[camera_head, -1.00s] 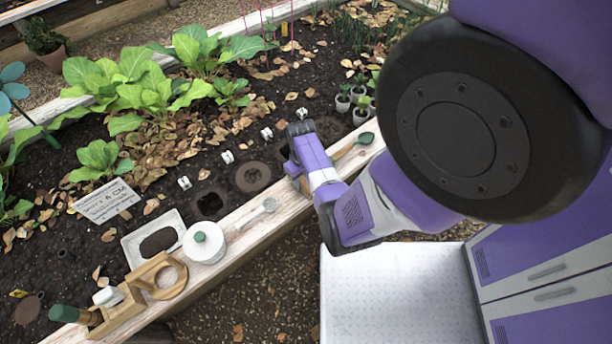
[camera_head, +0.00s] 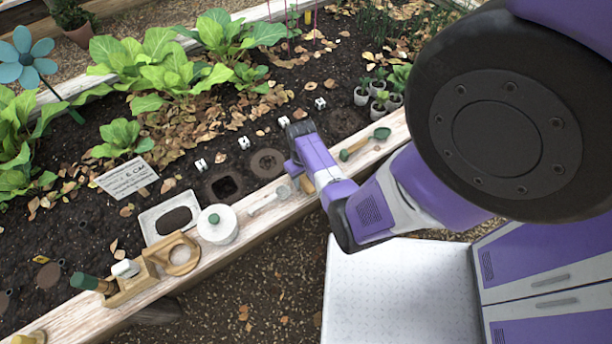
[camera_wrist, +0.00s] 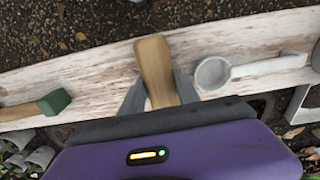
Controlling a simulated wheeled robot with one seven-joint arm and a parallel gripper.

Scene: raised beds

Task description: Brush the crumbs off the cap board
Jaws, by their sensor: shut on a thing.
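My gripper (camera_wrist: 158,98) is shut on a wooden handle (camera_wrist: 153,62) in the wrist view, one finger on each side. The handle overlaps the whitewashed plank edge; I cannot tell whether it touches it. In the head view a bit of the wooden piece (camera_head: 307,184) shows beside my purple wrist, and my fingertips are hidden. The far end of the held tool, and any bristles, are not seen. I cannot tell if the patch is crumbs.
A white scoop (camera_head: 268,199) lies close beside the held handle; a green-headed tool (camera_head: 365,144) lies on the other side. A white pot with green knob (camera_head: 217,224), a wooden ring stand (camera_head: 178,254) and a wooden caddy (camera_head: 128,285) stand along the plank (camera_head: 235,237).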

